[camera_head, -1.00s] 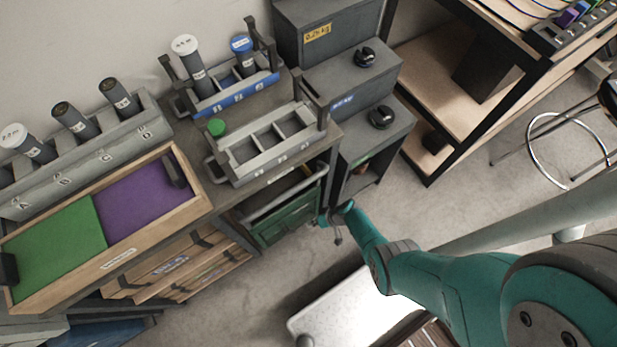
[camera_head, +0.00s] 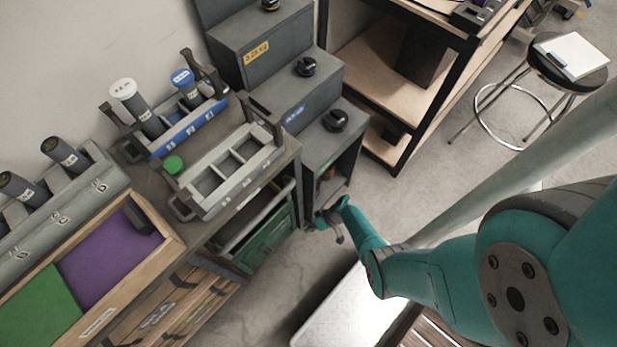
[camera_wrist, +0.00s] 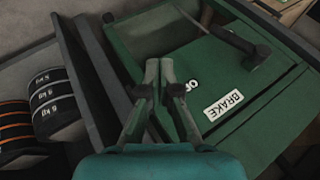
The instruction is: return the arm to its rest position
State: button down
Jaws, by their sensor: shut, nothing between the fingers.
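My teal arm (camera_head: 430,275) reaches from the lower right toward the grey stepped cabinet. My gripper (camera_head: 322,218) is at its far end, small and dark, in front of the gap between the green box and the grey cabinet. In the wrist view my gripper (camera_wrist: 160,68) points up the picture with its two fingers together and nothing between them. Beyond the fingers is a green box (camera_wrist: 195,60) with a white "BRAKE" label (camera_wrist: 223,103). A dark lever (camera_wrist: 240,42) is at its upper right. I cannot tell whether the fingertips touch the box.
Weight discs (camera_wrist: 55,100) lie left of the gripper in the wrist view. The grey stepped cabinet (camera_head: 270,45) stands behind, with a wooden shelf (camera_head: 380,60) to its right. A stool (camera_head: 568,70) is farther right. Open floor (camera_head: 425,175) lies between shelf and arm.

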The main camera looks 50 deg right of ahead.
dwell(0.3)
jog(key=s+a+r+t+h, duration=0.1)
jog(key=s+a+r+h, duration=0.15)
jog(key=s, duration=0.35)
jog(key=s+a+r+h, duration=0.2)
jog(key=s+a, duration=0.1)
jog(key=s, duration=0.3)
jog(key=s+a+r+t, duration=0.1)
jog(key=s+r+t, duration=0.2)
jog(key=r, duration=1.4)
jog(key=s+a+r+t+h, duration=0.1)
jog(key=s+r+t, duration=0.1)
jog(key=r, duration=1.4)
jog(key=s+a+r+n+t, duration=0.1)
jog(key=s+r+t, duration=0.2)
jog(key=r, duration=1.4)
jog(key=shift+s+r+t, duration=0.3)
jog(key=shift+t, duration=0.4)
jog(key=shift+h, duration=0.25)
